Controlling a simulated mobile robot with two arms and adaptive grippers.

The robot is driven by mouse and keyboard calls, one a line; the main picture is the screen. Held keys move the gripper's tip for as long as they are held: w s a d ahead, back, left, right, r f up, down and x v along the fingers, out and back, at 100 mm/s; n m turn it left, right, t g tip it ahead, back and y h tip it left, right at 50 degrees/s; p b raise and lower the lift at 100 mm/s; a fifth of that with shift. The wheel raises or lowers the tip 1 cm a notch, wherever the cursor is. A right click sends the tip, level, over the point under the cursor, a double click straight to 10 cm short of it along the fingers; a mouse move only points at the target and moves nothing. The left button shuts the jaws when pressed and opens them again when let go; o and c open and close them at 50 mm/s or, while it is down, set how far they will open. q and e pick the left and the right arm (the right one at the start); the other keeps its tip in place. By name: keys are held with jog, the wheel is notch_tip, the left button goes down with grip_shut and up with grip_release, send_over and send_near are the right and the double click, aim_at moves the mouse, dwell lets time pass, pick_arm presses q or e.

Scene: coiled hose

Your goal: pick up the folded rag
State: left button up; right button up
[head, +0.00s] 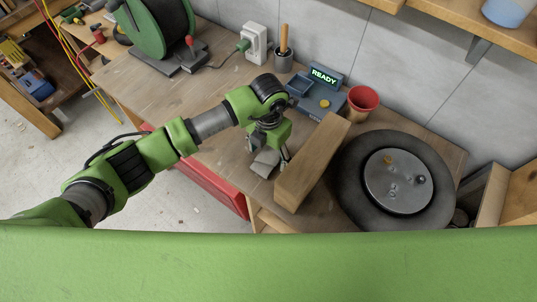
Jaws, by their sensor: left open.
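The folded rag (264,164) is a small grey cloth lying on the wooden workbench (190,98), just left of a wooden block. My left gripper (267,152) is open, pointing down right over the rag, with a finger on either side of it. The gripper's body hides the back part of the rag. I cannot tell whether the fingers touch the cloth. My right gripper is not in view.
A long wooden block (312,165) stands close to the right of the gripper. Right of it is a dark round wheel with a metal hub (397,181). Behind are a blue device reading READY (318,102) and a red cup (362,100).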

aim_at(269, 157)
pick_arm(q)
jog(key=shift+f, duration=0.2)
jog(key=c, duration=1.1)
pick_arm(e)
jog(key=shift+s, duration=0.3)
pick_arm(q)
jog(key=shift+r, duration=0.35)
jog(key=shift+r+b, duration=1.9)
jog(key=shift+r, duration=2.8)
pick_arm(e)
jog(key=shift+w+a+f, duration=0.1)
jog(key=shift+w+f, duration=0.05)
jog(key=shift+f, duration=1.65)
